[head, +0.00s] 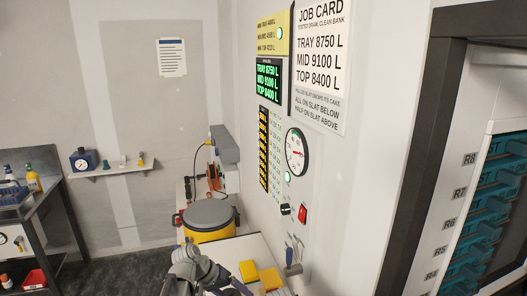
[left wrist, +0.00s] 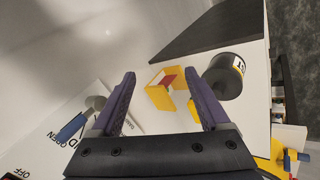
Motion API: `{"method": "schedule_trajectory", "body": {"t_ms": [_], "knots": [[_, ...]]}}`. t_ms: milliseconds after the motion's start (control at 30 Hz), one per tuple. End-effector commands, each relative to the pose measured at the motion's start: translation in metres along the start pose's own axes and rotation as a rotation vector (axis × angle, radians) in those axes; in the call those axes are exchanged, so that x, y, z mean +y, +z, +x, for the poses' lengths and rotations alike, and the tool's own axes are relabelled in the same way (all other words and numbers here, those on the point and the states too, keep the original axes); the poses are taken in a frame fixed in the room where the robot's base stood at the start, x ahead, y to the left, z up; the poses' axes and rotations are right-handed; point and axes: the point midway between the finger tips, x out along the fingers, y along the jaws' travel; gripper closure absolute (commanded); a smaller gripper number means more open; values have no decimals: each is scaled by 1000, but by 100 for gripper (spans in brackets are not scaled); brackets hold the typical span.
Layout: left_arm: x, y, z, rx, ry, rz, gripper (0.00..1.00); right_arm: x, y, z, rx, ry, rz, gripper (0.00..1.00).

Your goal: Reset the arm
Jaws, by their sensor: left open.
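My left gripper (left wrist: 163,80) is open in the left wrist view, its two purple fingers apart with nothing held between them. A yellow and red object (left wrist: 160,92) shows beyond the gap, on a white surface; I cannot tell how far away it is. My right gripper is not in view.
A blue-handled lever (left wrist: 72,128) is left of the fingers, a black cylinder (left wrist: 228,76) right. In the head view, a gauge (head: 296,152), red switch (head: 302,213) and job card (head: 320,60) are on the wall. A yellow drum (head: 208,230) stands behind my arm.

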Motion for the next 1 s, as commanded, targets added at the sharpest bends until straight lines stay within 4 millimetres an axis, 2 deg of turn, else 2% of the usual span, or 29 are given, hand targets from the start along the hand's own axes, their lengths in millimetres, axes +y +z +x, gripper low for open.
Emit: {"method": "schedule_trajectory", "body": {"t_ms": [33, 100, 367, 400, 500, 700, 833, 1000], "knots": [[-8, 28, 0, -23, -78, -5, 21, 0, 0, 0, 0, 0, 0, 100], [-25, 53, -2, -50, -191, -18, 21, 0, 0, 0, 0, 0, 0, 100], [-77, 127, -31, -98, -564, -53, 21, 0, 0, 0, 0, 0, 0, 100], [-80, 133, -29, -107, -600, -45, 21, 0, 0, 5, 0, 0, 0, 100], [-62, 140, 1, -158, -601, 27, 21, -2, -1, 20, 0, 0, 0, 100], [-32, 166, 39, -244, -627, 149, 21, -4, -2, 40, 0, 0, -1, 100], [-19, 179, 54, -284, -641, 207, 21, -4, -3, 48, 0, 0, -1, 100], [-11, 187, 61, -306, -651, 240, 21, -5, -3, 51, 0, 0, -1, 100]]}}
